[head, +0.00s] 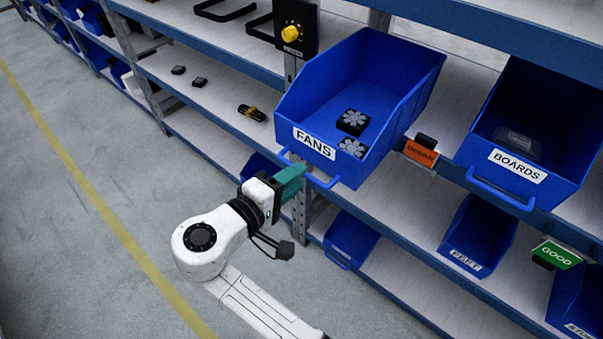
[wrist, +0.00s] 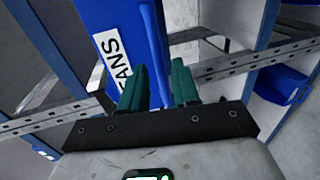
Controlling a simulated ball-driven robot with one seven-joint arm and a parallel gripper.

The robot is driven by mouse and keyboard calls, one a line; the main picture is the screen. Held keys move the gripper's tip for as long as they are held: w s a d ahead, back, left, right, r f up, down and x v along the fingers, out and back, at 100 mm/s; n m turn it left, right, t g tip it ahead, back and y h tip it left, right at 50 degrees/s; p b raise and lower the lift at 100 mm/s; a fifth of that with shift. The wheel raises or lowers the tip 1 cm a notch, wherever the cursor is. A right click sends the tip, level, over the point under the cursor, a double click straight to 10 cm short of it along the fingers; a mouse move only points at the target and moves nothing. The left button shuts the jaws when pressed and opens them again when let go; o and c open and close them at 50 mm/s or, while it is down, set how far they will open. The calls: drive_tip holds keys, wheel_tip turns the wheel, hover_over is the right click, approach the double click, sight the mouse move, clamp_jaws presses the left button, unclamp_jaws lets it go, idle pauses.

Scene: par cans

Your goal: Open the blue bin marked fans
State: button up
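The wrist view also shows the FANS label (wrist: 113,62), turned sideways.
A blue bin marked BOARDS (head: 545,120) stands to the right, with an orange tag (head: 420,153) between. Smaller blue bins (head: 350,240) sit on the shelf below. A black box with a yellow knob (head: 292,33) is by the left post. The floor (head: 60,200) at left is clear.

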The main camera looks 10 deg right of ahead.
drive_tip(key=b+v, duration=0.1)
drive_tip(key=v, duration=0.6)
drive_tip(key=shift+s+a, duration=0.1)
drive_tip(key=shift+a, duration=0.05)
drive_tip(key=s+d+f+m+g+y, duration=0.2)
drive_tip(key=s+d+f+g+y, duration=0.15)
drive_tip(key=d+f, duration=0.55)
drive_tip(key=s+d+f+m+g+y, duration=0.1)
drive_tip(key=s+d+f+g+y, duration=0.2)
drive_tip(key=d+f, duration=0.55)
drive_tip(key=s+d+f+m+y, duration=0.1)
drive_tip(key=s+d+y, duration=0.1)
drive_tip(key=s, duration=0.4)
drive_tip(key=s+d+f+m+g+y, duration=0.1)
drive_tip(key=s+d+m+y, duration=0.1)
drive_tip(key=s, duration=0.4)
drive_tip(key=s+d+f+m+y, duration=0.1)
drive_tip(key=s+d+f+y, duration=0.1)
drive_tip(key=s, duration=0.4)
drive_tip(key=shift+s+d+m+g, duration=0.3)
drive_tip(key=shift+s+d+g, duration=0.05)
drive_tip(key=shift+d, duration=0.55)
